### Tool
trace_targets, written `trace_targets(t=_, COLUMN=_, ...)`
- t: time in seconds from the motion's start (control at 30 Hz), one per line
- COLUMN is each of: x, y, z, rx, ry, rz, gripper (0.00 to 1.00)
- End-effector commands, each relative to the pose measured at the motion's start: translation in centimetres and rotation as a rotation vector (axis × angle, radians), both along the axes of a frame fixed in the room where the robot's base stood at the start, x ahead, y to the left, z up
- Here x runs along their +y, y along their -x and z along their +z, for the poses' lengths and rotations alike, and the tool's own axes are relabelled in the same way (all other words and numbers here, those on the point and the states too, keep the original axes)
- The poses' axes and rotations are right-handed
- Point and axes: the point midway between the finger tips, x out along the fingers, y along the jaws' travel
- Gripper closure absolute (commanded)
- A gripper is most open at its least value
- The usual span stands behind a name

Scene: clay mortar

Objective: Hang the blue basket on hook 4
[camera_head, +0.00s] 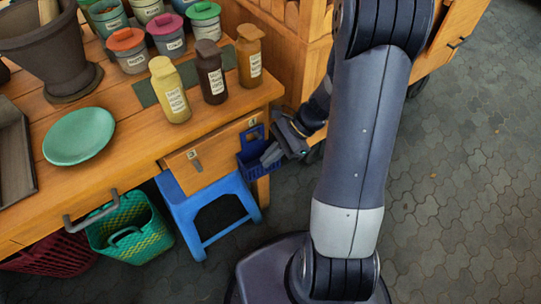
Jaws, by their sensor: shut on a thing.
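A small blue basket (264,166) with a tall back plate is at the right end of the table's front edge, upright. My gripper (271,154) reaches in from the right and is shut on the blue basket. A small number label (252,122), too small to read surely, is on the wood just above the basket's back plate. Any hook there is hidden behind the plate, and I cannot tell whether the basket hangs on it. Another hook (196,164) shows bare on the drawer front to the left.
A blue stool (205,200) stands below the drawer. Green (132,232) and dark red (52,258) baskets are under the table. Three bottles (211,75), lidded pots, a green plate (79,136) and a mortar (60,60) stand on top. Open paving lies to the right.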

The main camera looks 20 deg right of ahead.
Motion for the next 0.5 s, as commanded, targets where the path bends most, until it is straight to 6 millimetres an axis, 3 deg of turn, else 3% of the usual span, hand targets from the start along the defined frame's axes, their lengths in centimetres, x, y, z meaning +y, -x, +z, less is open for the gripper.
trace_targets(t=0.33, x=0.05, y=-0.59, z=0.14, rx=-0.011, ry=0.0, rz=-0.013, gripper=1.0)
trace_targets(t=0.37, x=0.05, y=-0.59, z=0.14, rx=-0.011, ry=0.0, rz=-0.013, gripper=0.93)
trace_targets(t=0.5, x=0.05, y=-0.48, z=0.14, rx=-0.009, ry=-0.001, rz=-0.011, gripper=0.81)
